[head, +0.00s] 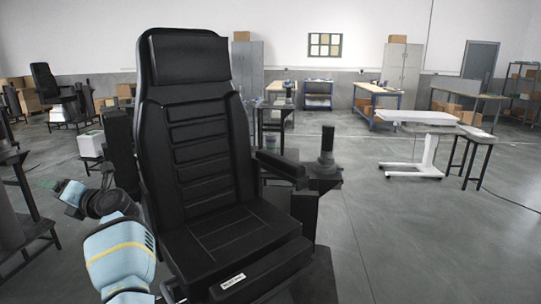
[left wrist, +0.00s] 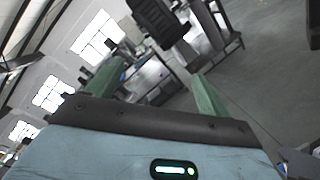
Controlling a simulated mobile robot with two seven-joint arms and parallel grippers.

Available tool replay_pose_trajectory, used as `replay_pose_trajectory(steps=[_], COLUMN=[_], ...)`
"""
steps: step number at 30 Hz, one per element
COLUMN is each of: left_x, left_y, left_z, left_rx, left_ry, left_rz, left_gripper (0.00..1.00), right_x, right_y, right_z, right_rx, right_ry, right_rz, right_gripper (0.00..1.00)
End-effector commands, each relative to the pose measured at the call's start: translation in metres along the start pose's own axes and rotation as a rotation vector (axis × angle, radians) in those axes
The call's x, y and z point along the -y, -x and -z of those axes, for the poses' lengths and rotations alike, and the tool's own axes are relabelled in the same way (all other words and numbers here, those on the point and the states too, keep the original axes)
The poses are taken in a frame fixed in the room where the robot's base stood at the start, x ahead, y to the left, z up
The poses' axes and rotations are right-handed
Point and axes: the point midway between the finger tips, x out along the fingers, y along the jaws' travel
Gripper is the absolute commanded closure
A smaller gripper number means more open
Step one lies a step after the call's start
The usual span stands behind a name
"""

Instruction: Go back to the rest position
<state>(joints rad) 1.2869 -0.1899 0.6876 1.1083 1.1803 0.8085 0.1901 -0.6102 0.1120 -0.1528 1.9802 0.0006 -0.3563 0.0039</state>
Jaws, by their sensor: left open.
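My left arm comes in at the lower left of the head view, its blue forearm bent and the gripper (head: 46,184) pointing left, away from the seat. In the left wrist view the two green fingers of the left gripper (left wrist: 156,85) stand wide apart with nothing between them. The black seat (head: 190,150) stands upright in front of me, just right of the arm. My right gripper does not show in either view.
A black post (head: 326,150) stands right of the seat. A white wheeled table (head: 425,118) is farther right. Workbenches and grey cabinets (head: 402,72) line the back wall. Another dark seat (head: 45,80) is at the far left. The floor at the right front is clear.

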Motion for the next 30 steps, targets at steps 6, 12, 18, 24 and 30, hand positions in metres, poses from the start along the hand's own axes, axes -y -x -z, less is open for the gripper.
replay_pose_trajectory(steps=[6,12,18,24,30], left_x=[0.024,0.059,0.105,0.153,0.189], left_y=[0.010,0.043,0.095,0.161,0.237], left_z=[0.046,0.082,0.128,0.194,0.281], left_rx=[0.221,0.453,0.708,0.980,1.268], left_ry=[-0.348,-0.678,-1.005,-1.317,-1.602], left_rz=[-0.167,-0.261,-0.307,-0.308,-0.270], left_gripper=[0.20,0.20,0.20,0.20,0.20], right_x=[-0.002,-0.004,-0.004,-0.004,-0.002], right_y=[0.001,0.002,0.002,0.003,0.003], right_z=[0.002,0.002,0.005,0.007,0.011], right_rx=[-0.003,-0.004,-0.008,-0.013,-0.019], right_ry=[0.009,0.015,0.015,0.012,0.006], right_rz=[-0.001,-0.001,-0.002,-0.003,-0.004], right_gripper=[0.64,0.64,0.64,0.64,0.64])
